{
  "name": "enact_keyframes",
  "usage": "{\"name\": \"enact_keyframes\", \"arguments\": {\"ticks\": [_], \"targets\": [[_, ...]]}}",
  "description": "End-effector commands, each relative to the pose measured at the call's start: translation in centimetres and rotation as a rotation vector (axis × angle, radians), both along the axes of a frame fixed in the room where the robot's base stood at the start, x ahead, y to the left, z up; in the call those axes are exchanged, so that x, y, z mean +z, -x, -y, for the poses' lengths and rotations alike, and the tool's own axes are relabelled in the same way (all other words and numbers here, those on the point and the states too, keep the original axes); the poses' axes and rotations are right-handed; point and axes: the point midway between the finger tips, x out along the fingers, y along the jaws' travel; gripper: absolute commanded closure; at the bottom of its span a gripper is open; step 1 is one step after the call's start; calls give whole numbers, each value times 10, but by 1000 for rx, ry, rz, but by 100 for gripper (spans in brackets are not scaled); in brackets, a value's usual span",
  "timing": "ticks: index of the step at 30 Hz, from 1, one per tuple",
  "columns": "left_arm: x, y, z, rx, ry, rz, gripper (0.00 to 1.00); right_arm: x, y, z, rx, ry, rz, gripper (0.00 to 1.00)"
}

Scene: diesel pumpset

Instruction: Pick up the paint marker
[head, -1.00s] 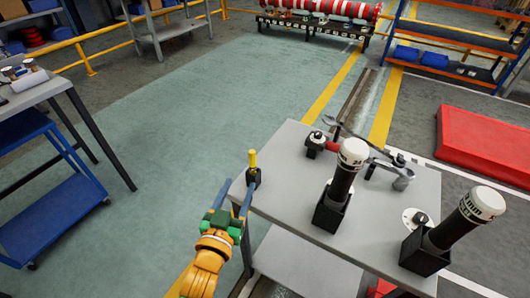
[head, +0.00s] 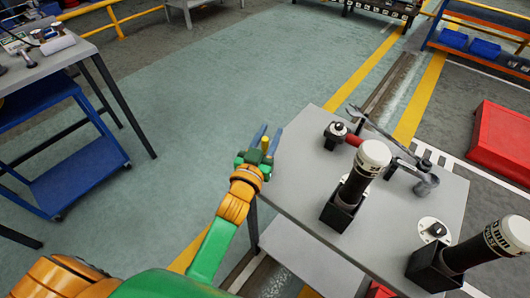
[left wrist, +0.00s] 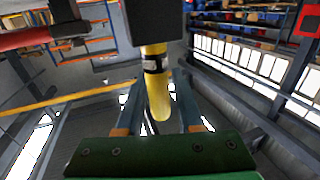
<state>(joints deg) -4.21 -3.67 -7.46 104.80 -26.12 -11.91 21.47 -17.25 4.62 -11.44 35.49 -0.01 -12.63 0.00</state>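The paint marker is a yellow rod with a dark band. In the head view its yellow end (head: 265,145) shows between the fingers of my left gripper (head: 266,137), at the left edge of the grey table (head: 300,180). In the left wrist view the marker (left wrist: 157,90) points toward the palm, between the two spread fingers of the gripper (left wrist: 160,100). Its other end sits in a black holder (left wrist: 153,20). The fingers are open around it, with a gap visible at the right side. The holder is hidden behind the gripper in the head view. My right gripper is not in view.
On the table stand two black cylinders with white caps (head: 374,155) in square holders, a red-and-black part (head: 338,133), and a wrench (head: 380,130). A blue cart (head: 75,180) stands at left and a red block (head: 503,140) at right. The floor left of the table is clear.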

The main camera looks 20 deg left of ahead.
Motion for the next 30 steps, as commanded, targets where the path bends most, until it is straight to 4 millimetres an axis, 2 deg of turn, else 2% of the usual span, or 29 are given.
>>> {"name": "enact_keyframes", "arguments": {"ticks": [1, 3, 12, 14, 18, 22, 26, 30], "targets": [[0, 0, 0, 0, 0, 0, 80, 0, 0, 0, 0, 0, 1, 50], [0, 0, 0, 0, 0, 0, 99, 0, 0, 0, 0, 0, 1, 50], [3, 0, 0, 0, 0, 0, 100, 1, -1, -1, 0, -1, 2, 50], [14, 0, 0, 0, -1, 4, 100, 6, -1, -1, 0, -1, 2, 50], [54, 0, 0, -2, -1, 7, 100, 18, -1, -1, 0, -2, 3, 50], [84, 0, 0, -1, -2, 5, 100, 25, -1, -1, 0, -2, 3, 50], [99, 0, 0, -1, -1, 2, 100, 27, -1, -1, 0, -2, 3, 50], [101, 0, 0, -1, -1, 0, 100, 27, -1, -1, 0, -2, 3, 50]]}}
